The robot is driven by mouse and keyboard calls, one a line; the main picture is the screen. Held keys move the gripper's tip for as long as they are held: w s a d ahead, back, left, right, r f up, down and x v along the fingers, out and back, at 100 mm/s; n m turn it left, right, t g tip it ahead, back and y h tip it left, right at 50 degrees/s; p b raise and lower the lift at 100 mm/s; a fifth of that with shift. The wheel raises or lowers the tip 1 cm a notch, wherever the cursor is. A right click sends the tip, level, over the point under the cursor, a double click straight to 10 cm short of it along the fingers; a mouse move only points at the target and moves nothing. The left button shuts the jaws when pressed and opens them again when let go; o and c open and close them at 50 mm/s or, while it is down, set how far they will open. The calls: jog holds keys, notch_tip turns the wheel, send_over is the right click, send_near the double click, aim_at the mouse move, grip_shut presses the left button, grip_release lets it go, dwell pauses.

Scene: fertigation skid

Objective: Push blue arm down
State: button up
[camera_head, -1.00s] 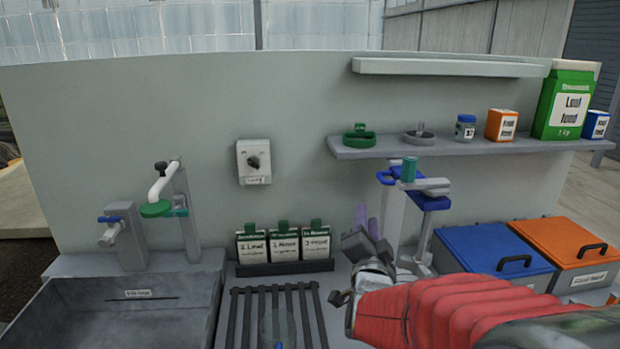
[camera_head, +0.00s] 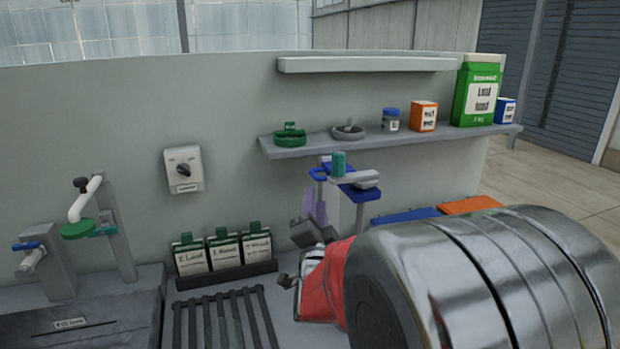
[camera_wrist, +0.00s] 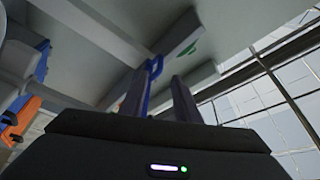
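A stand below the shelf carries a blue arm (camera_head: 358,193), a grey bar and a green cylinder (camera_head: 339,163). A small blue lever (camera_head: 318,174) sticks out on its left. I cannot tell for sure which blue part the task means. My gripper (camera_head: 315,204) points up just below the small lever, its purple-grey fingers apart. In the wrist view a blue strip (camera_wrist: 153,72) shows between the fingertips (camera_wrist: 158,84), close to the left finger. I cannot tell whether they touch. My forearm hides the lower part of the stand.
The grey shelf (camera_head: 390,136) with jars and boxes runs just above the stand. Blue (camera_head: 407,215) and orange (camera_head: 470,204) lids lie behind my arm. Seed packets (camera_head: 223,250) and a slatted rack stand left. A tap with another blue handle (camera_head: 26,246) is far left.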

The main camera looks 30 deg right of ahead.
aim_at(315, 174)
jog(key=x, duration=1.1)
jog(key=shift+c, duration=0.3)
grip_shut()
